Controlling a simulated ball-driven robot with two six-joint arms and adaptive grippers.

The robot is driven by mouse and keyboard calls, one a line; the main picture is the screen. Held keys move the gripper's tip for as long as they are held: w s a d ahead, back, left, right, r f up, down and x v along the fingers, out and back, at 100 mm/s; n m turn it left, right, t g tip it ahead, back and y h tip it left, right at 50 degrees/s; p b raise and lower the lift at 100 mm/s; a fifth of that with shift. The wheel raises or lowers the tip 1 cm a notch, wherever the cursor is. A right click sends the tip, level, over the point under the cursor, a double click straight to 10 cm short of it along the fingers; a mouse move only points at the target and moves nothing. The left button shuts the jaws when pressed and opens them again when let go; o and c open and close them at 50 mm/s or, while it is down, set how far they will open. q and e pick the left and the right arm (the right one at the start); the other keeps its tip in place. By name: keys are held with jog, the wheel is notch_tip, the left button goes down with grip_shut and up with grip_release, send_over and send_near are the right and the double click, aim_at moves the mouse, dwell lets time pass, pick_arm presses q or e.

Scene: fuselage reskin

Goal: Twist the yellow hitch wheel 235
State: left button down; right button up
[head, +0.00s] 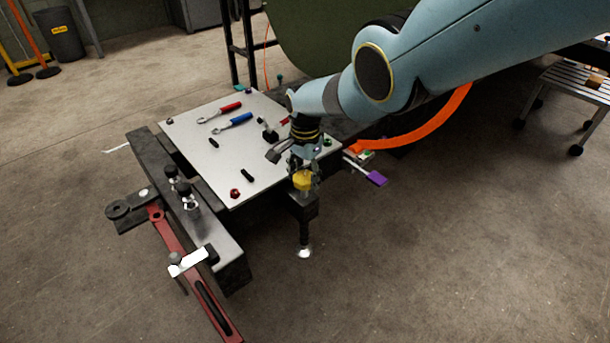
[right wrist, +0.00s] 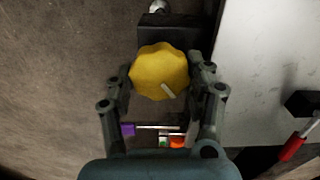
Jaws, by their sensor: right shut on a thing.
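The yellow hitch wheel (head: 303,181) sits on a dark block at the near right corner of the pale tabletop. In the right wrist view the wheel (right wrist: 158,71) is round with a scalloped rim and a pale mark at its lower right. My right gripper (head: 303,172) reaches down over it from the upper right. In the right wrist view its two fingers (right wrist: 160,82) stand on either side of the wheel and are shut on it. The wheel's underside is hidden. My left gripper is not in view.
The tabletop (head: 225,160) beside the wheel carries red and blue wrenches (head: 233,124) and small dark parts. A purple-ended tool (head: 376,178) sticks out to the right. A red bar (head: 185,250) lies at the front left. The floor at lower right is clear.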

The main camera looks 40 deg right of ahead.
aim_at(305, 175)
dwell(0.6)
jog(key=o, duration=1.2)
jog(key=shift+w+r, duration=0.1)
jog(key=shift+r, duration=0.4)
notch_tip(305, 175, up, 11)
